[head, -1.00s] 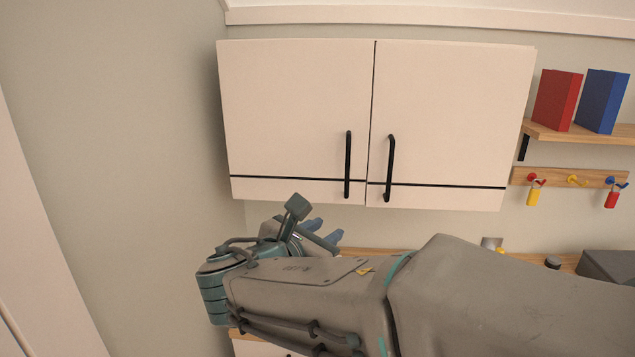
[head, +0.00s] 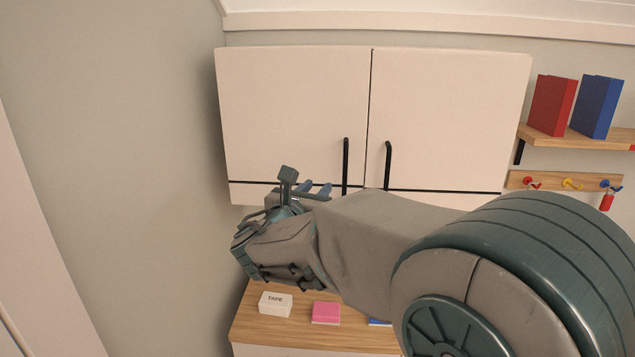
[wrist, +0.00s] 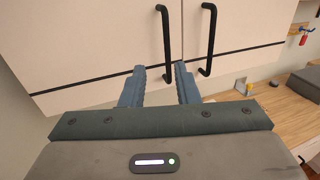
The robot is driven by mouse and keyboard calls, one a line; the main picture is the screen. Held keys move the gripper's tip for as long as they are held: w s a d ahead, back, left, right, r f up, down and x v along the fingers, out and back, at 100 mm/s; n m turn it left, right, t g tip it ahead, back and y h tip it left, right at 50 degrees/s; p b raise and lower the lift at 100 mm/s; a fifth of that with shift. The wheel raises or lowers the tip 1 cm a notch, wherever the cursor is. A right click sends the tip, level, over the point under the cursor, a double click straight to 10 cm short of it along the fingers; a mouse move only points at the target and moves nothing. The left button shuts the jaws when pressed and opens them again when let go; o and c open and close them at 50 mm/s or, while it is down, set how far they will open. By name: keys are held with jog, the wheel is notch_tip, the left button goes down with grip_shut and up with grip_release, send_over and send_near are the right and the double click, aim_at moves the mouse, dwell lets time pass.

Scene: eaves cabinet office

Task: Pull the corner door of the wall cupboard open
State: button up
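The wall cupboard has two pale doors, both shut. The left door (head: 290,110), beside the wall corner, has a vertical black bar handle (head: 346,165) near its right edge; this handle also shows in the wrist view (wrist: 163,45). The right door (head: 450,120) has a matching handle (head: 387,165), also in the wrist view (wrist: 209,40). My gripper (head: 318,188) is in front of the left door's lower part, left of its handle. In the wrist view its blue fingers (wrist: 160,86) are apart with nothing between them, just below the left handle's lower end, not around it.
On the right are a shelf with a red book (head: 552,105) and a blue book (head: 597,107), and a key rack (head: 565,181). The left wall is bare.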

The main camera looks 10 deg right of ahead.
jog(key=shift+x, duration=0.9)
grip_shut()
dwell(0.8)
grip_release()
jog(key=shift+s+a, duration=0.1)
jog(key=b+v, duration=0.2)
jog(key=v, duration=1.1)
jog(key=shift+s+a+b, duration=0.25)
jog(key=shift+s+b, duration=0.05)
jog(key=shift+b, duration=0.1)
